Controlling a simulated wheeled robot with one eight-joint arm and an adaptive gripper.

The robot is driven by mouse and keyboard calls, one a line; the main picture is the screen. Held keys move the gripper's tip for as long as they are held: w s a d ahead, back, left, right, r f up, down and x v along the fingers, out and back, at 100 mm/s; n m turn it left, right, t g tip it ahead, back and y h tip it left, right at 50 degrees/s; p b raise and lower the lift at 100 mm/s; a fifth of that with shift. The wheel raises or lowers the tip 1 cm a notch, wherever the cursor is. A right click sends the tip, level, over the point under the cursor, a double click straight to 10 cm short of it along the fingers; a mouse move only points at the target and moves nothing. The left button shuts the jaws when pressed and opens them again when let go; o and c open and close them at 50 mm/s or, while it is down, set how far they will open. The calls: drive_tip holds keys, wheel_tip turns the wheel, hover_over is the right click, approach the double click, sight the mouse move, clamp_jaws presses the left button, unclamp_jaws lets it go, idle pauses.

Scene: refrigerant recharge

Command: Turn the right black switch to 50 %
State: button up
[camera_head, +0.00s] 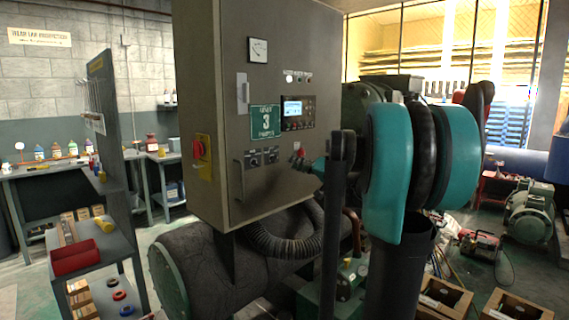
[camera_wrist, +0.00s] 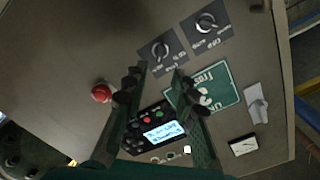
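The grey control cabinet (camera_head: 283,60) carries two black switches side by side low on its front. The right black switch (camera_head: 271,156) sits nearer the red knob (camera_head: 299,151). In the wrist view the panel appears turned over, and this switch (camera_wrist: 160,49) is just beyond my fingertips. The left black switch (camera_head: 254,161) also shows in the wrist view (camera_wrist: 206,24), at upper right. My gripper (camera_wrist: 158,71) is open and empty, its two dark fingers spread either side of the right switch's line and apparently short of it. The switch's exact setting is too small to read.
The wrist view also shows the red knob (camera_wrist: 101,93), a lit display (camera_wrist: 162,132), a green sign (camera_wrist: 205,88) and a cabinet handle (camera_wrist: 257,103). In the head view, a yellow-backed red switch (camera_head: 199,150) is on the cabinet's side and a ribbed hose (camera_head: 285,245) runs below.

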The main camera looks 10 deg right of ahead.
sight(276, 159)
drive_tip(key=x, duration=0.8)
drive_tip(key=shift+c, duration=0.3)
clamp_jaws()
